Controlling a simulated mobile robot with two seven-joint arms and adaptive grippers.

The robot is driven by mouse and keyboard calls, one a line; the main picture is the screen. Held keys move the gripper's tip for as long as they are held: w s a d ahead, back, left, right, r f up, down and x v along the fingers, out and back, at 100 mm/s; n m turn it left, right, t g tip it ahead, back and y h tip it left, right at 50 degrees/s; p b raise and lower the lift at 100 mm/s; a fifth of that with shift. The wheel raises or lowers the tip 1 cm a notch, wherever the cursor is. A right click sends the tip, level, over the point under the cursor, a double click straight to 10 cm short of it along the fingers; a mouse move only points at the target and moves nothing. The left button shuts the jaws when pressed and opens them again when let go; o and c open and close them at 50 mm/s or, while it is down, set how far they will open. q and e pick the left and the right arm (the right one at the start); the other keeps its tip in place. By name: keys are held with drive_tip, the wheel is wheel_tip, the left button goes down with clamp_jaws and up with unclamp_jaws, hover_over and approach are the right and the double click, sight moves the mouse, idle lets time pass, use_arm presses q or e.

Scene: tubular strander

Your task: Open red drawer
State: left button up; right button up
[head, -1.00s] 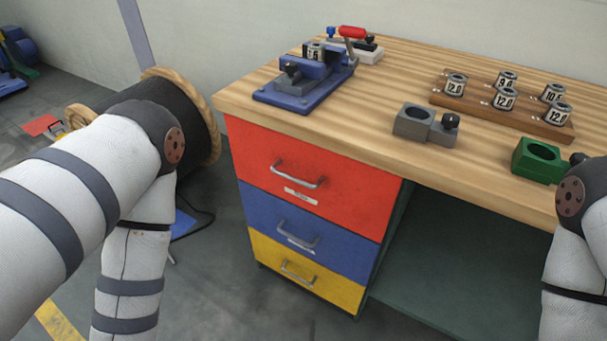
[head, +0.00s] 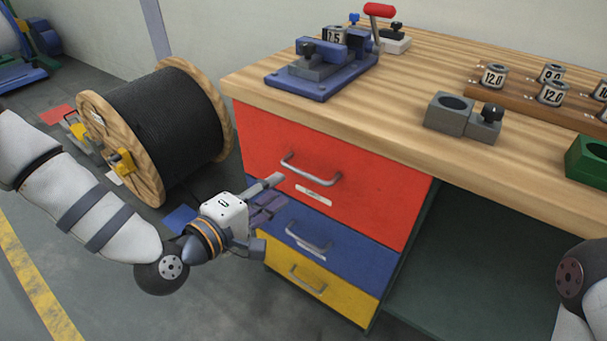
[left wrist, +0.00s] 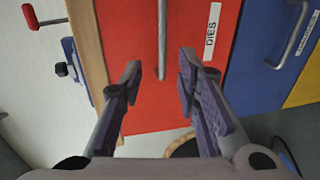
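The red drawer (head: 333,183) is the top one of the workbench's drawer stack and looks shut. Its metal bar handle (head: 310,172) is on its front, with a white label below. In the left wrist view the red drawer (left wrist: 145,100) fills the middle, its handle (left wrist: 162,40) upright in the picture and its label reading DIES. My left gripper (head: 272,190) is in front of the drawer's left side, just left of the handle. In the left wrist view my left gripper (left wrist: 160,78) is open, its fingers on either side of the handle's line, not closed on it. My right gripper is out of view.
A blue drawer (head: 340,250) and a yellow drawer (head: 320,290) are below, both with handles. The wooden benchtop (head: 400,130) overhangs above, carrying a blue clamp fixture (head: 320,75). A black cable reel (head: 165,130) stands on the floor to the left. Floor in front is clear.

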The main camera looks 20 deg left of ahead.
sight(301, 174)
use_arm(q)
drive_tip(key=b+x, duration=0.1)
drive_tip(key=x, duration=0.9)
drive_tip(key=shift+f, duration=0.2)
drive_tip(key=shift+s, duration=0.1)
clamp_jaws()
